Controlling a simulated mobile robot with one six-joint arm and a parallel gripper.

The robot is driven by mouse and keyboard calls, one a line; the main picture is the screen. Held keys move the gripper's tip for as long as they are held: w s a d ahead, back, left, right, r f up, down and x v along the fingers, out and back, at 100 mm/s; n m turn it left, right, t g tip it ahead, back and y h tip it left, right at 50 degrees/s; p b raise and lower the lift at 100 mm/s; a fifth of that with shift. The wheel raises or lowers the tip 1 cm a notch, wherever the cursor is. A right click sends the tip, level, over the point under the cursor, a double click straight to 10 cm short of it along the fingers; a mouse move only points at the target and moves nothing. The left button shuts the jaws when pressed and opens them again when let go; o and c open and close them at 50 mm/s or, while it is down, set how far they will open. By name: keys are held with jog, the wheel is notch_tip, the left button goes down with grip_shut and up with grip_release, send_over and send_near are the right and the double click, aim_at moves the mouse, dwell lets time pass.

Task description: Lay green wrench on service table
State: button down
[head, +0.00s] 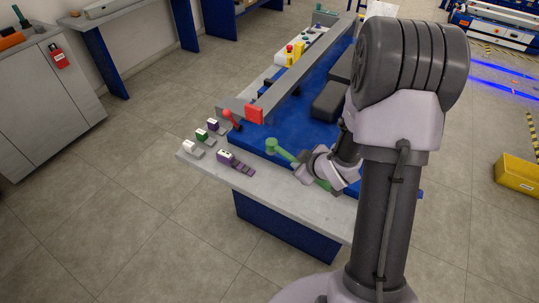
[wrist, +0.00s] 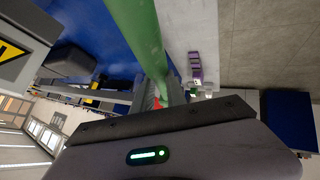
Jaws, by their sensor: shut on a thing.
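The green wrench (head: 283,153) is held in my gripper (head: 310,170) above the front end of the grey table with the blue mat (head: 248,147). One end of the wrench sticks out to the left of my gripper and a short green piece shows to its right. In the wrist view the green shaft of the wrench (wrist: 136,30) runs from the top edge down to my gripper. My fingertips are partly hidden by my own wrist. I cannot tell how high the wrench is over the mat. Which table is the service table is not marked.
A purple block (head: 227,158) and several small switch boxes line the table's grey front edge (head: 265,186). A red-knobbed lever (head: 228,115) and a long grey rail (head: 300,68) stand on its left. Dark blocks (head: 328,102) lie farther back. A yellow box (head: 517,173) is on the floor.

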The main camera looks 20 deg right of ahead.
jog(key=s+d+f+n+y, duration=0.2)
jog(key=s+d+f+n, duration=0.1)
jog(key=s+d+f, duration=0.4)
jog(key=s+d, duration=0.2)
jog(key=s, duration=0.1)
jog(key=shift+s, duration=0.35)
jog(key=shift+r+p, duration=0.15)
jog(key=shift+p, duration=0.15)
notch_tip(320, 180, down, 8)
jog(key=b, duration=0.6)
jog(key=shift+f+b, duration=0.5)
jog(key=shift+b, duration=0.1)
jog(key=c, duration=1.3)
grip_release()
jog(key=shift+o, duration=0.2)
